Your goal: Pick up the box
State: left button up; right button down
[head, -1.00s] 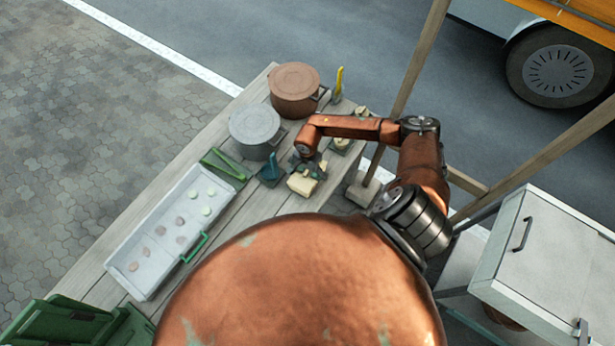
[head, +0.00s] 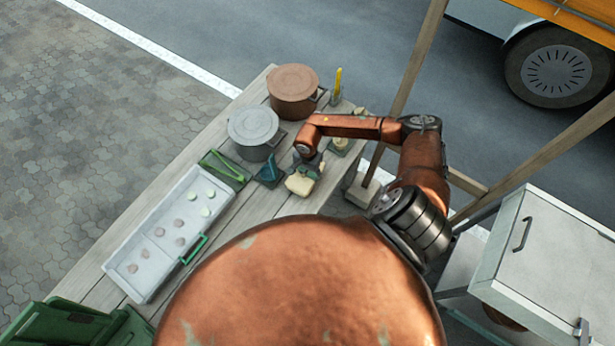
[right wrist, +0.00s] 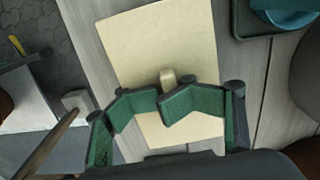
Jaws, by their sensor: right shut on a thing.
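The cream box (head: 300,185) is near the right edge of the wooden table in the head view. In the right wrist view it is a pale flat-topped box (right wrist: 156,45) with a small beige knob (right wrist: 168,77). My right gripper (right wrist: 160,103) is shut on the box at the knob, its green fingers close around it. The fingers hide part of the box top. In the head view my right gripper (head: 310,166) is just above the box. I cannot tell whether the box touches the table. My left gripper is not in view.
A long white tray (head: 150,290) with round pieces lies at left. A wooden post (head: 405,85) rises right of the table.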

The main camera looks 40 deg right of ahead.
jog(key=shift+w+a+r+b, duration=0.1)
jog(key=shift+w+r+b, duration=0.1)
jog(key=shift+r, duration=0.2)
jog(key=shift+w+a+r+b, duration=0.1)
jog(key=shift+r+b, duration=0.05)
jog(key=shift+r, duration=0.25)
jog(key=s+r, duration=0.1)
jog(key=r, duration=0.1)
jog(key=s+r, duration=0.1)
jog(key=s, duration=0.1)
jog(key=s+r, duration=0.1)
jog(key=r, duration=0.1)
jog(key=shift+s+a+r, duration=0.25)
jog(key=shift+a+r, duration=0.1)
jog(key=s+a+r+b, duration=0.2)
jog(key=s+r, duration=0.2)
jog(key=s, duration=0.5)
jog(key=shift+r, duration=0.35)
jog(key=c, duration=0.6)
grip_release()
jog(key=shift+o, duration=0.2)
